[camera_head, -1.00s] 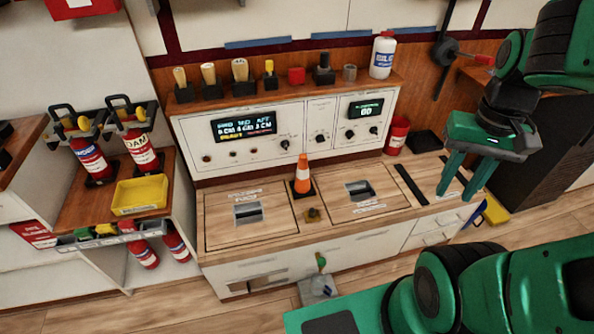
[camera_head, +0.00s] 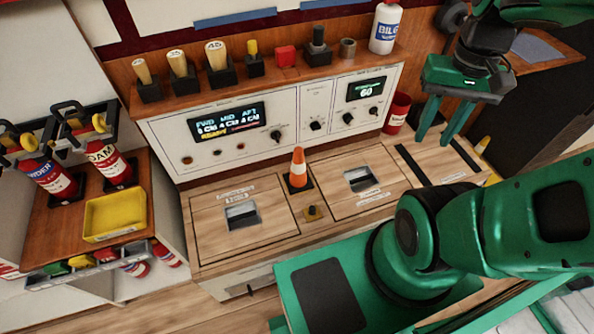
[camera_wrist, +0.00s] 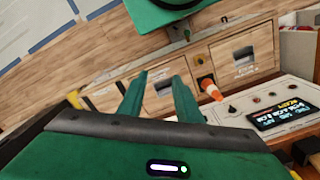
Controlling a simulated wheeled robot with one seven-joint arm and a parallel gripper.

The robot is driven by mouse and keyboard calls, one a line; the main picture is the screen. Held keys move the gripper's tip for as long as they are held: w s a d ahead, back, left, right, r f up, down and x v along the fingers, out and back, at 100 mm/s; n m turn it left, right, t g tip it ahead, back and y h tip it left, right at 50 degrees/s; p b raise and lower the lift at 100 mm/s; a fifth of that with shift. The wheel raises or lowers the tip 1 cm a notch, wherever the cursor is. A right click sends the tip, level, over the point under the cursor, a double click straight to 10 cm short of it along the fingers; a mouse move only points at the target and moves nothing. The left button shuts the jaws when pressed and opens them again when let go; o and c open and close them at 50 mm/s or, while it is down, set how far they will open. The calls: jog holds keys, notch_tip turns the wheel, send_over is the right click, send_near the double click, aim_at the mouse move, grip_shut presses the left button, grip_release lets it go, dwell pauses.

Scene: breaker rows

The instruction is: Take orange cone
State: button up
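The orange cone (camera_head: 298,168) has a white band and a dark square base. It stands upright on the wooden counter (camera_head: 330,208), between two square hatches and in front of the control panel. It also shows in the wrist view (camera_wrist: 210,88), to the right of my fingers. My gripper (camera_head: 441,142) is above the right part of the counter, to the right of the cone and apart from it. Its two green fingers are spread with nothing between them, as the wrist view also shows (camera_wrist: 158,80).
The control panel (camera_head: 270,127) rises behind the cone, with a shelf of handled tools and a white bottle (camera_head: 385,26) above. A red can (camera_head: 397,113) stands near my gripper. A small yellow-and-black knob (camera_head: 312,211) sits before the cone. A yellow tray (camera_head: 115,216) is at left.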

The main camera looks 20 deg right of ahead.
jog(key=o, duration=0.7)
jog(key=shift+s+r, duration=0.2)
jog(key=shift+s, duration=0.15)
jog(key=w+f+h, duration=0.1)
jog(key=w+f, duration=0.2)
jog(key=w, duration=0.8)
jog(key=m, duration=0.3)
send_over(300, 149)
jog(key=shift+y, duration=0.4)
jog(key=f, duration=2.4)
jog(key=shift+s+d+f, duration=0.15)
jog(key=shift+s+d, duration=0.05)
jog(key=shift+a+f, duration=0.15)
jog(key=shift+f, duration=0.25)
notch_tip(300, 149, down, 5)
jog(key=shift+w, duration=0.1)
jog(key=shift+w+a+f, duration=0.1)
jog(key=shift+a+f, duration=0.05)
jog(key=shift+f, duration=1.2)
jog(key=shift+w+a+f, duration=0.1)
jog(key=shift+f, duration=1.25)
